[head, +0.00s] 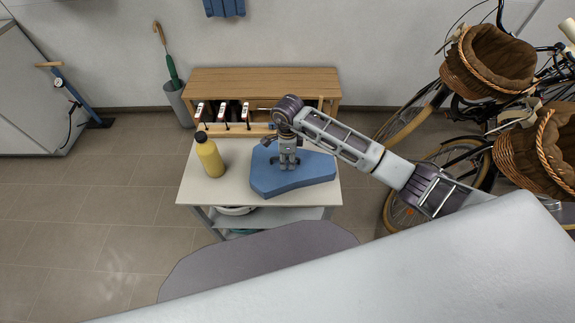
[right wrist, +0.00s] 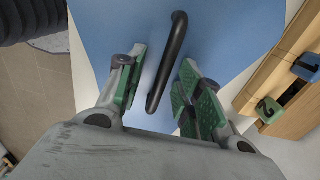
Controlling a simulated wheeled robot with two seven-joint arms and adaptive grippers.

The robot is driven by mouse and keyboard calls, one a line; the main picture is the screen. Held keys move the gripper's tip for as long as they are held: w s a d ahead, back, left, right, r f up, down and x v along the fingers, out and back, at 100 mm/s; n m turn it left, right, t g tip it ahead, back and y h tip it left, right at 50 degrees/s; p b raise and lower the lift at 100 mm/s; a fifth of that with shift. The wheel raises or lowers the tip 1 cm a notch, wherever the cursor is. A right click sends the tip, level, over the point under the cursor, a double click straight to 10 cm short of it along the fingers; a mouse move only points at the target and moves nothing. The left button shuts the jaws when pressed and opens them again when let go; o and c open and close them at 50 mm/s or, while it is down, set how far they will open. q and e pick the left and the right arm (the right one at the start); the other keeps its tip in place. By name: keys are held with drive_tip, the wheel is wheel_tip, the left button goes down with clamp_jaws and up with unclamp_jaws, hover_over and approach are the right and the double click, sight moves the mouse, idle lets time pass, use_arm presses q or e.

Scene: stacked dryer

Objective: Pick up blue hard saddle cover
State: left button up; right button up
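The blue hard saddle cover (head: 312,172) lies on the white top of a small cart (head: 222,190). It is a flat, angular blue piece that also fills much of the right wrist view (right wrist: 222,32). A black bar handle (right wrist: 168,60) stands on it. My right gripper (head: 288,165) points down over the cover. In the right wrist view its green-padded fingers (right wrist: 163,75) are apart, on either side of the black handle, with gaps visible on both sides. My left gripper is not in view.
A yellow bottle (head: 210,157) with a black cap stands left of the cover. A tool rack (head: 226,126) sits at the cart's back edge, before a wooden bench (head: 262,82). Bicycles with wicker baskets (head: 492,58) stand at right. The floor at left is clear.

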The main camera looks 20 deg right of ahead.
drive_tip(key=c, duration=0.7)
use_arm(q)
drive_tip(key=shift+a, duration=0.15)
use_arm(e)
clamp_jaws()
drive_tip(key=shift+r, duration=0.1)
wheel_tip(320, 180, up, 9)
drive_tip(key=shift+f+b, duration=0.2)
drive_tip(key=shift+b, duration=0.15)
drive_tip(key=shift+r, duration=0.6)
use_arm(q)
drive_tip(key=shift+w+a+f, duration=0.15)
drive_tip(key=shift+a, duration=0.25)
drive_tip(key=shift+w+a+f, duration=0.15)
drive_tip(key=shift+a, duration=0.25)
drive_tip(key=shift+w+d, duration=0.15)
